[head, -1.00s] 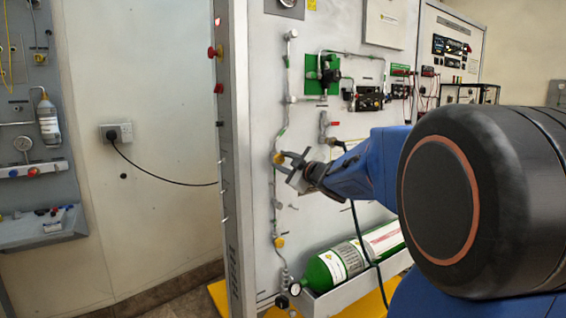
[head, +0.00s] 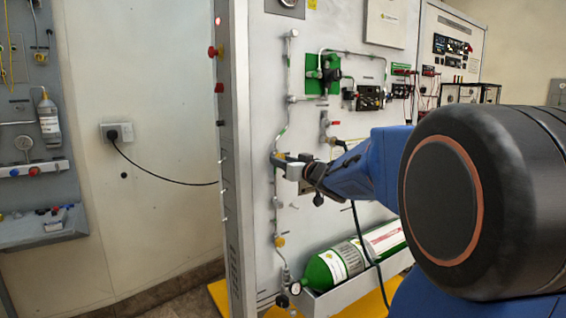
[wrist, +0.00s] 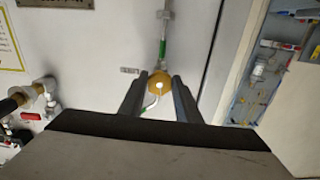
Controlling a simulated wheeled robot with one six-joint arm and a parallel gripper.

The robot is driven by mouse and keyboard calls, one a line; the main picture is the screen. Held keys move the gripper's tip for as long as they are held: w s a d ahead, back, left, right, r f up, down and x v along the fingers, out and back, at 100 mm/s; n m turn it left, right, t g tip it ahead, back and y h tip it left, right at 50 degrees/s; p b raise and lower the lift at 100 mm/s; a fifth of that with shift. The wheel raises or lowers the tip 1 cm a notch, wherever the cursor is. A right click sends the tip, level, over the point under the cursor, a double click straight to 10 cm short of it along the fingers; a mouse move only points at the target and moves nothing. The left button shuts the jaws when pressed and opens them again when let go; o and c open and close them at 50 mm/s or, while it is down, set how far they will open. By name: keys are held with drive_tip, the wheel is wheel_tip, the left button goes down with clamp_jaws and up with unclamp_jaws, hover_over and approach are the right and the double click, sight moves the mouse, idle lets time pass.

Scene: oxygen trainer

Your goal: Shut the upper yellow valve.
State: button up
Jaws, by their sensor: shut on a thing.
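The upper yellow valve (wrist: 159,86) is on a thin pipe running up the panel. In the wrist view it sits between the two fingertips of my gripper (wrist: 160,80), with a finger on each side. My gripper is shut on it. In the head view my gripper (head: 280,161) reaches the pipe from the right, and its fingers hide most of the valve.
A lower yellow valve (head: 280,241) is on the same pipe, below my gripper. A green cylinder (head: 338,264) lies in a tray at the panel's foot.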

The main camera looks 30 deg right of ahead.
drive_tip(key=shift+f+m, duration=0.15)
drive_tip(key=shift+m, duration=0.95)
drive_tip(key=o, duration=1.1)
drive_tip(key=shift+c, duration=0.2)
drive_tip(key=shift+s, duration=0.1)
drive_tip(key=s, duration=1.7)
drive_tip(key=shift+d, duration=0.25)
drive_tip(key=shift+s, duration=0.1)
